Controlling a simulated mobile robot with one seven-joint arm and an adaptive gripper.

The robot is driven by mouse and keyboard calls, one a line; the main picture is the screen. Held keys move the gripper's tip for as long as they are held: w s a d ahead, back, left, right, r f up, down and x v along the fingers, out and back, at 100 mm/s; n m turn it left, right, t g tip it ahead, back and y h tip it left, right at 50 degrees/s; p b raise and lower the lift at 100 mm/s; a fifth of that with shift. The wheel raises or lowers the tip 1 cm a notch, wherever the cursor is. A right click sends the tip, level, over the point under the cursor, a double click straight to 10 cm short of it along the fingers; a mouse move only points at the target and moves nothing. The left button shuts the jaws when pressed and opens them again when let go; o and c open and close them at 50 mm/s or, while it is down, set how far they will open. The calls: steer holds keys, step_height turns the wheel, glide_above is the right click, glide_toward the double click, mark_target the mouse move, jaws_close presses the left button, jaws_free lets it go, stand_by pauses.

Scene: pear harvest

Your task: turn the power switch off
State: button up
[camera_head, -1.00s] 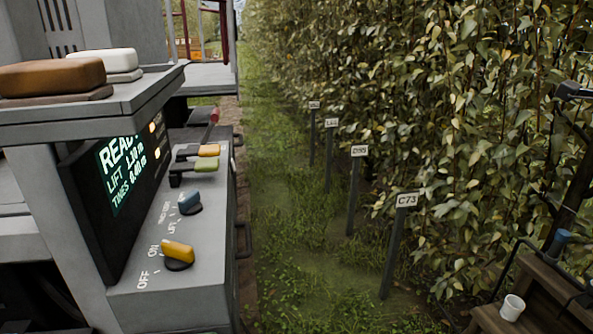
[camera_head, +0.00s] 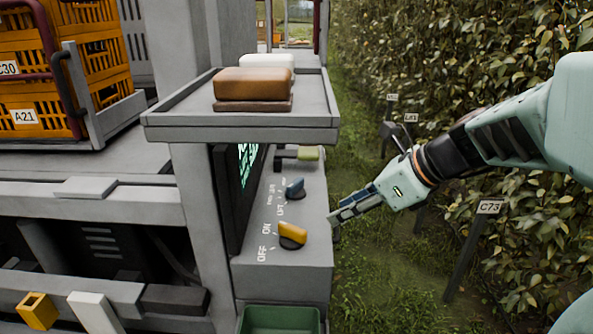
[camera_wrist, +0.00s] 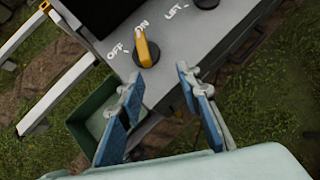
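The power switch is a yellow rotary knob (camera_head: 292,234) on a black base, on the grey sloping control panel (camera_head: 262,285). White OFF and ON labels are beside it. In the wrist view the yellow knob (camera_wrist: 146,50) stands upright in the picture, its upper end by the ON label. My gripper (camera_head: 336,216) is right of the panel in the head view, apart from the knob. In the wrist view my gripper (camera_wrist: 157,84) is open and empty, its two blue-padded fingers spread, with the knob beyond and between the tips.
A shelf (camera_head: 240,135) bearing a brown block (camera_head: 254,84) overhangs the screen (camera_head: 245,165). A green bin (camera_head: 280,320) is below the panel. Foliage stands right.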

mark_target(301, 230)
steer(key=shift+n+y, duration=0.3)
steer(key=shift+y, duration=0.1)
steer(key=b+x, duration=0.2)
steer(key=x, duration=0.1)
steer(key=s+a+b+x, duration=0.1)
steer(key=b+x, duration=0.2)
steer(key=x, duration=0.1)
steer(key=s+b+x, duration=0.1)
steer(key=b+x, duration=0.1)
steer(key=x, duration=0.1)
steer(key=shift+a+f, duration=0.1)
steer(key=shift+a, duration=0.3)
steer(key=shift+b+x, duration=0.6)
steer(key=shift+x, duration=0.15)
steer(key=shift+w, duration=0.1)
steer(key=shift+c, duration=0.3)
jaws_close()
